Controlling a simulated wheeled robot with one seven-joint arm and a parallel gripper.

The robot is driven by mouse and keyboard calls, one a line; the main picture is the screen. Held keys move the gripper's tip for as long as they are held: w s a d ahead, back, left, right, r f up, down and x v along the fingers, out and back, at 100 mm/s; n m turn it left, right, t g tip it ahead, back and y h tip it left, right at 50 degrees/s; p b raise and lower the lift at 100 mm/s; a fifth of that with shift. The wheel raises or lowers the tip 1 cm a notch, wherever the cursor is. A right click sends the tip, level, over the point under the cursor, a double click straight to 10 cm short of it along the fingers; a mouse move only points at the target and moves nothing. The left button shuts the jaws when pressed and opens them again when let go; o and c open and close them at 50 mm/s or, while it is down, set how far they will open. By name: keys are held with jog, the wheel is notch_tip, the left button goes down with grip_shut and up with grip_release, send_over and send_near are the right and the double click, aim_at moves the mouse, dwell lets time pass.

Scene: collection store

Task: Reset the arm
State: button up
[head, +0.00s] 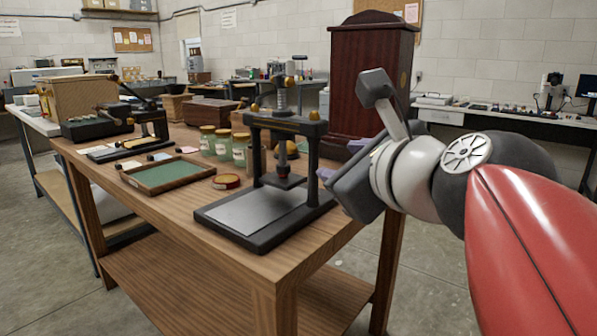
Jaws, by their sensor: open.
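My gripper (341,160) is at the right of the head view, at the end of my red and grey arm. It is beside the right end of the wooden table (270,262). Its purple fingers stand apart, and nothing shows between them, though the gripper's own dark body hides part of that space. In the picture it is just right of a black press (318,150) and overlaps the lower part of a tall dark-red wooden case (368,75). I cannot tell whether it touches either.
Wooden boxes stand farther back on the table. A side bench (500,115) runs along the back wall. The floor (425,285) at the front right looks clear.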

jog(key=s+d+f+n+g+h, duration=0.1)
jog(key=s+d+f+n+g, duration=0.2)
jog(key=f+n, duration=0.5)
jog(key=s+d+f+n+g+h, duration=0.2)
jog(key=f+n, duration=0.6)
jog(key=f, duration=0.4)
jog(key=s+d+f+n+g+h, duration=0.2)
jog(key=s+d+f+n+g, duration=0.2)
jog(key=f+n, duration=0.5)
jog(key=shift+s+f, duration=0.4)
jog(key=shift+s, duration=0.7)
jog(key=shift+d, duration=0.1)
